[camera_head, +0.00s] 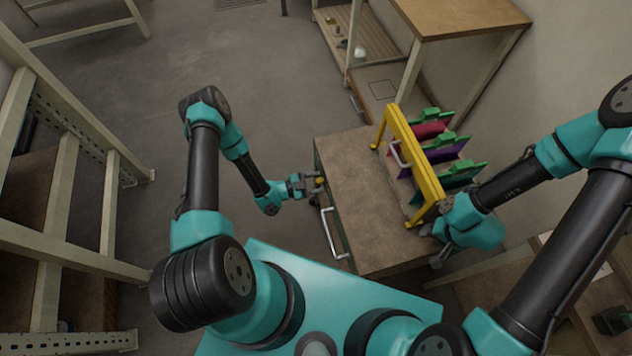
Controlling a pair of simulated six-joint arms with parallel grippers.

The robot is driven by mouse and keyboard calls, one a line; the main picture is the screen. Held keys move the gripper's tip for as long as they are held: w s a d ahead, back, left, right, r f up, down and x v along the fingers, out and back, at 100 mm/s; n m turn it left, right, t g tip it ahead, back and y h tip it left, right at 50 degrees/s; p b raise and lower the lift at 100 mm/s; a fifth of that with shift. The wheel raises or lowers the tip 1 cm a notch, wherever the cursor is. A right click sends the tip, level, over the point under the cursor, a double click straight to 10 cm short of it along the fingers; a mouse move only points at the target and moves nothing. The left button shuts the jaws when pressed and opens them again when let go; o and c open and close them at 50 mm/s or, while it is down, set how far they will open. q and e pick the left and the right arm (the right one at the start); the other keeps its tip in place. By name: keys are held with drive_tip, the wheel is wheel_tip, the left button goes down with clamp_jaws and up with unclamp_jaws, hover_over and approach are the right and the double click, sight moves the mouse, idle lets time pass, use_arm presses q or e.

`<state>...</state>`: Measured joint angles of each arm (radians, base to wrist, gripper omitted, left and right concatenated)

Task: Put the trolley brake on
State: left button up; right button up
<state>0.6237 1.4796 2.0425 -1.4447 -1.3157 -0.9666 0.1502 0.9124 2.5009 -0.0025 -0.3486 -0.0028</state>
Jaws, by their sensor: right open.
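The trolley (350,175) has a brown top and a dark green side, with a white bar handle (333,232) on its left side. My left gripper (314,184) is at the trolley's left edge, beside a small yellow and dark part (321,182) that could be the brake; I cannot tell if they touch. Its jaws are too small to read. My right gripper (434,249) is open at the trolley's right side, near the lower end of a yellow frame. The trolley's wheels are hidden.
The yellow frame (408,150) stands on the trolley top beside coloured panels (446,152) with green clamps. A wooden table (450,15) is at the back right. Metal shelving (60,190) stands at the left. The floor (230,70) behind my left arm is clear.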

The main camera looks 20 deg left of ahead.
use_arm(q)
drive_tip(key=shift+a, duration=0.1)
idle(0.3)
drive_tip(key=v, duration=1.7)
drive_tip(key=shift+s, duration=0.15)
drive_tip(key=w+d+r+n+g+y, duration=0.3)
drive_tip(key=w+n+g+y, duration=0.1)
drive_tip(key=w+n+y, duration=0.35)
drive_tip(key=s+d+r+n+g+y, duration=0.3)
drive_tip(key=s+d+r+n+g, duration=0.2)
drive_tip(key=s+r+n, duration=0.4)
drive_tip(key=shift+d+r+g, duration=0.3)
drive_tip(key=shift+d+r, duration=0.5)
